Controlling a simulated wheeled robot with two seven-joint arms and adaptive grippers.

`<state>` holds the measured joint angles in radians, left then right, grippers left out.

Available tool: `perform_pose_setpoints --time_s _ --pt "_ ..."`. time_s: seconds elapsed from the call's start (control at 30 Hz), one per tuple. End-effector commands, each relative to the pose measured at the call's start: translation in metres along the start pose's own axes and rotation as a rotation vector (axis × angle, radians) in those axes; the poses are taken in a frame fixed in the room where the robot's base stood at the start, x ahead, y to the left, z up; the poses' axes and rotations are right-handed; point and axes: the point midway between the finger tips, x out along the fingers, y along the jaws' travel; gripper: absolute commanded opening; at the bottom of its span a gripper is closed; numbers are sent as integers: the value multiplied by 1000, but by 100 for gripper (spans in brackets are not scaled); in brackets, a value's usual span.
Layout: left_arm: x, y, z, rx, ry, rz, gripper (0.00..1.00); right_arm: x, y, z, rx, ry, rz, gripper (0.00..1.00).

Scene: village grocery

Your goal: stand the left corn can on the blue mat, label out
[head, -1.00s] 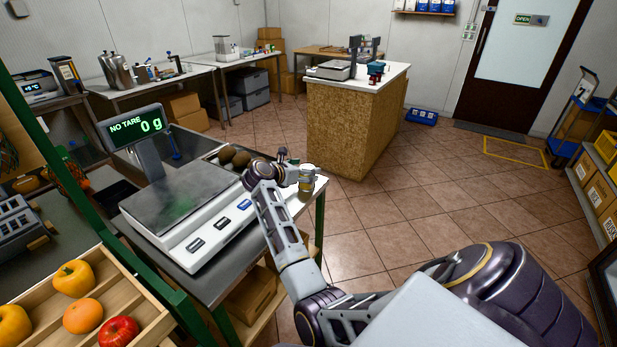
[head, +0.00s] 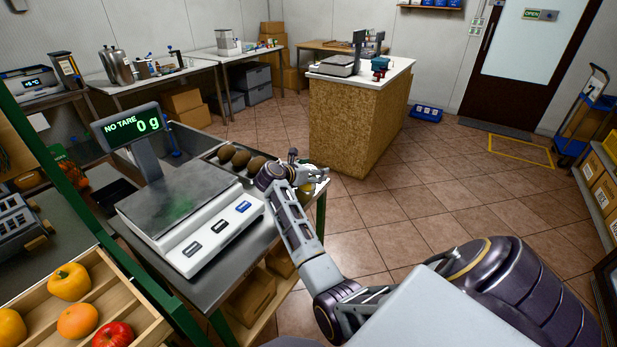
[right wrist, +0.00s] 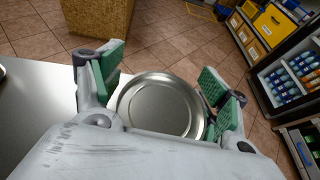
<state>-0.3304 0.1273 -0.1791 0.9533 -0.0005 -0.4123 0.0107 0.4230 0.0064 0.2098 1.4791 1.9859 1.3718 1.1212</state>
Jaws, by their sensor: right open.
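My right gripper (head: 308,178) is at the right end of the metal counter in the head view. In the right wrist view my right gripper (right wrist: 165,78) is open, its green pads spread on either side of a can. The can's round silver lid (right wrist: 160,108) lies between and below the fingers. The can's label does not show in the wrist view, and in the head view the gripper mostly covers the can. I cannot tell whether it is the left corn can. No blue mat can be made out. My left gripper is not in view.
A scale (head: 190,215) with a raised display stands on the counter (head: 215,295), left of my right arm. Several brown round items (head: 241,158) lie behind it. A fruit crate (head: 130,300) is at front left.

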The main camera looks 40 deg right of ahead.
Motion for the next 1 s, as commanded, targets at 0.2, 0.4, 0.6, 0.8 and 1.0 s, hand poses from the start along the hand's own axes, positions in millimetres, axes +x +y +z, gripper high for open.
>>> perform_pose_setpoints --time_s 0.2,0.4,0.6,0.8,1.0 --pt "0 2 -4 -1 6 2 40 0 0 0 0 1 1 75" --pt "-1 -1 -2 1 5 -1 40 0 0 0 0 0 0 75" --pt "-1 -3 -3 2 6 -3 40 0 0 0 1 0 0 57" --pt "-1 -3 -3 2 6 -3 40 0 0 0 1 0 0 31" --pt "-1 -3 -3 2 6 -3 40 0 0 1 2 -1 1 19"
